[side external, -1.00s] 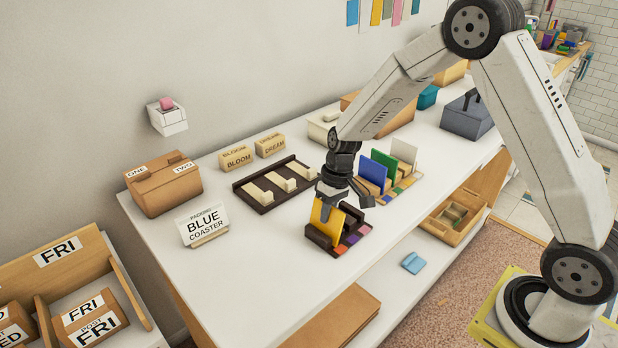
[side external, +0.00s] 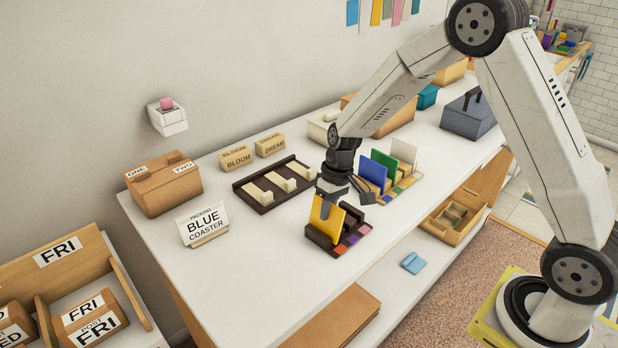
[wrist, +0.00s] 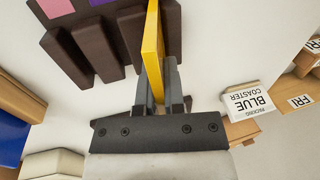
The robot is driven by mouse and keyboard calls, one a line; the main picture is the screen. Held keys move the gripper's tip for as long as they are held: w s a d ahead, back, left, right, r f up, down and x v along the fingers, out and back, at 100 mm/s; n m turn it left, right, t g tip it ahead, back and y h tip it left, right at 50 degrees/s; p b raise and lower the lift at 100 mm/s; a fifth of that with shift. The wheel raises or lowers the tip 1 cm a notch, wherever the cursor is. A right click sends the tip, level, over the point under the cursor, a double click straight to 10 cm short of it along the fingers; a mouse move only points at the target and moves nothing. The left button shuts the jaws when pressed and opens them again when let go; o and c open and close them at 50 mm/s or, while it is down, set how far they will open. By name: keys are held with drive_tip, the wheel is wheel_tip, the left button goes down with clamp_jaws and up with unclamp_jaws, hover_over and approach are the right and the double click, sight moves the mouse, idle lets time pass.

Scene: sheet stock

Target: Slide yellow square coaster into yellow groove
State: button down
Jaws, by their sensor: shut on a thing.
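The yellow square coaster (side external: 326,218) stands on edge at the dark brown grooved rack (side external: 317,239), at the rack's left end in the side view. My gripper (side external: 327,205) is above the rack and shut on the coaster's upper edge. In the wrist view, the gripper fingers (wrist: 158,88) pinch the yellow coaster (wrist: 152,50). Its far part lies between two dark ridges of the rack (wrist: 85,55). How deep it sits is hidden. Orange, purple and pink patches show along the rack's front; I cannot see a yellow patch.
A second rack with blue (side external: 372,171), green (side external: 403,153) and white cards stands just behind to the right. A dark tray with cream blocks (side external: 262,195) lies behind. A "BLUE COASTER" sign (side external: 203,223) stands to the left. The white table (side external: 255,245) is clear between them.

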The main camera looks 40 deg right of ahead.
drive_tip(key=shift+a+v, duration=0.3)
drive_tip(key=shift+v, duration=0.95)
drive_tip(key=shift+a+v, duration=0.25)
drive_tip(key=shift+v, duration=1)
drive_tip(key=shift+a+v, duration=0.3)
drive_tip(key=shift+v, duration=0.95)
drive_tip(key=shift+r, duration=0.2)
drive_tip(key=shift+d, duration=0.1)
drive_tip(key=w+d+r+h, duration=0.1)
drive_tip(key=w+d, duration=0.1)
drive_tip(key=d, duration=1.3)
drive_tip(key=w+d+r+h, duration=0.1)
drive_tip(key=w+d+r, duration=0.1)
drive_tip(key=d, duration=1.4)
drive_tip(key=shift+d+r+h, duration=0.2)
drive_tip(key=shift+d+h, duration=0.1)
drive_tip(key=shift+f, duration=0.25)
drive_tip(key=shift+f, duration=4.6)
